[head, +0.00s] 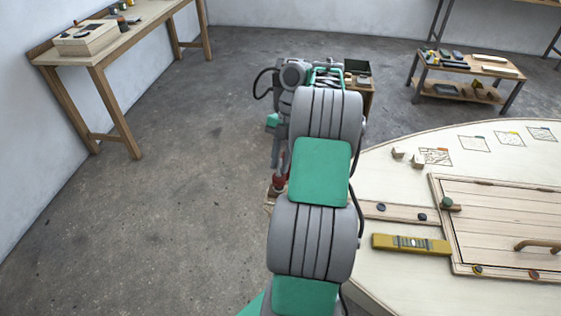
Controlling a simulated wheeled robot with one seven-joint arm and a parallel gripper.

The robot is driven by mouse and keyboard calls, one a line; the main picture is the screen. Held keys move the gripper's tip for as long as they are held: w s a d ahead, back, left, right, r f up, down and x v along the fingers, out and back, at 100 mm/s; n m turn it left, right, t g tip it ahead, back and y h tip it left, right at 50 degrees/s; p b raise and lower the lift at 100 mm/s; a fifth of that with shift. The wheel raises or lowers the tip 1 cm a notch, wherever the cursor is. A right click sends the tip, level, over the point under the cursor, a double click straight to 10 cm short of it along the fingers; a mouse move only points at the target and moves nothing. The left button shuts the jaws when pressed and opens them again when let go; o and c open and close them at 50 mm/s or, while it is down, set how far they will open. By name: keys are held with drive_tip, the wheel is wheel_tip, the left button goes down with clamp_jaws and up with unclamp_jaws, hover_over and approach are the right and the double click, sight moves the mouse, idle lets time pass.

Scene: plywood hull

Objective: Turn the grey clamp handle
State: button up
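My arm reaches forward from the bottom middle of the head view. It covers much of the hull's left edge. My gripper (275,155) appears to point down at the far end of the arm, beside the hull's left rim; its fingers are too small and partly covered to tell open from shut. Just below it is a small red part (278,182), possibly of the clamp, close to a piece of pale wood at the rim. I cannot make out a grey clamp handle apart from my own grey arm. I cannot tell whether my gripper touches anything.
The round plywood hull (400,290) fills the right, with a yellow level (411,244), a wooden hatch (500,225) and small wooden blocks (417,160). A workbench (130,35) stands at the left wall, a low shelf table (470,66) at back right. The left floor is clear.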

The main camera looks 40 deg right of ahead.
clamp_jaws()
drive_tip(key=shift+m, duration=0.3)
drive_tip(key=m+t+b, duration=0.1)
drive_tip(key=m, duration=0.2)
drive_tip(key=m+t+b, duration=0.1)
drive_tip(key=m, duration=0.2)
drive_tip(key=shift+s+f+b, duration=0.1)
drive_tip(key=shift+s+b, duration=0.05)
drive_tip(key=shift+b, duration=0.15)
drive_tip(key=m+t+b, duration=0.1)
drive_tip(key=m, duration=0.2)
drive_tip(key=m+t+h+b, duration=0.1)
drive_tip(key=m, duration=0.2)
drive_tip(key=shift+s+a+m+b, duration=0.1)
drive_tip(key=shift+m+b, duration=0.2)
drive_tip(key=m+h+b, duration=0.1)
drive_tip(key=m, duration=0.2)
drive_tip(key=m+t+h+b, duration=0.1)
drive_tip(key=m, duration=0.2)
drive_tip(key=shift+a, duration=0.15)
drive_tip(key=m, duration=0.1)
drive_tip(key=m+h+b, duration=0.1)
drive_tip(key=m, duration=0.1)
drive_tip(key=m+h, duration=0.1)
drive_tip(key=m, duration=0.1)
drive_tip(key=shift+r+b, duration=0.35)
drive_tip(key=shift+b, duration=0.05)
drive_tip(key=shift+m, duration=0.3)
